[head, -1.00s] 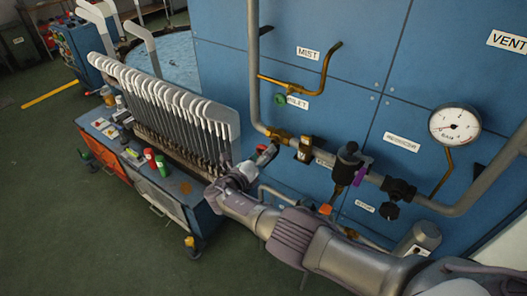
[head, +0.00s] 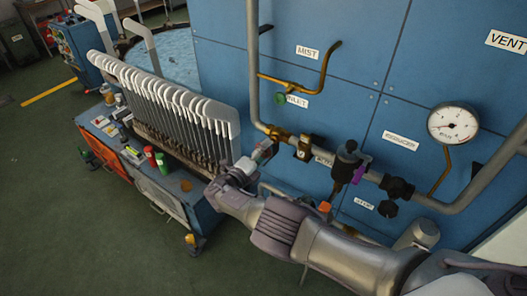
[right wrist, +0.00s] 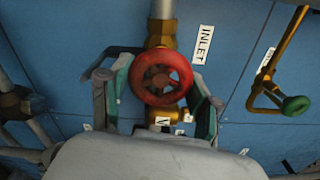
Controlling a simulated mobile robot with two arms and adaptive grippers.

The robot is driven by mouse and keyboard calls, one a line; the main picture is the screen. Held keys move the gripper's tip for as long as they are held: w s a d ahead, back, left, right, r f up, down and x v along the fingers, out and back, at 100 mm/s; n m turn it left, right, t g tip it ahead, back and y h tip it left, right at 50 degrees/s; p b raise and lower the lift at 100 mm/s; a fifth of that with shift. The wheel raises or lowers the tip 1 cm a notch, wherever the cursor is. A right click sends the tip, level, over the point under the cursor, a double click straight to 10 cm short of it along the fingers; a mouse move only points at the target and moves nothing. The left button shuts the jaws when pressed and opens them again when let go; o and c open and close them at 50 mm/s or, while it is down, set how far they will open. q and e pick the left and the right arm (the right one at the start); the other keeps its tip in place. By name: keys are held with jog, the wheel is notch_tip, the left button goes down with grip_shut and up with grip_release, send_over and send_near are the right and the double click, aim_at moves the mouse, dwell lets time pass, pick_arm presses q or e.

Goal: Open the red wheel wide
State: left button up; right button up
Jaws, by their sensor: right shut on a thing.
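The red wheel (right wrist: 161,78) is a round spoked handwheel on a brass valve, seen nearly face-on in the right wrist view. My right gripper (right wrist: 160,88) has one finger on each side of the wheel and is shut on its rim. In the head view my right gripper (head: 264,151) is at the brass valve on the grey pipe, and the wheel is mostly hidden by the fingers there. My left gripper is not in view.
A green knob (head: 281,99) on a brass pipe sits above the valve. Right along the pipe are a black valve (head: 347,158) and a round gauge (head: 453,124).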

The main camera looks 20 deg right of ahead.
jog(key=shift+s+f, duration=0.1)
jog(key=shift+f, duration=0.05)
jog(key=o, duration=1.2)
jog(key=shift+c, duration=0.2)
jog(key=shift+m, duration=0.3)
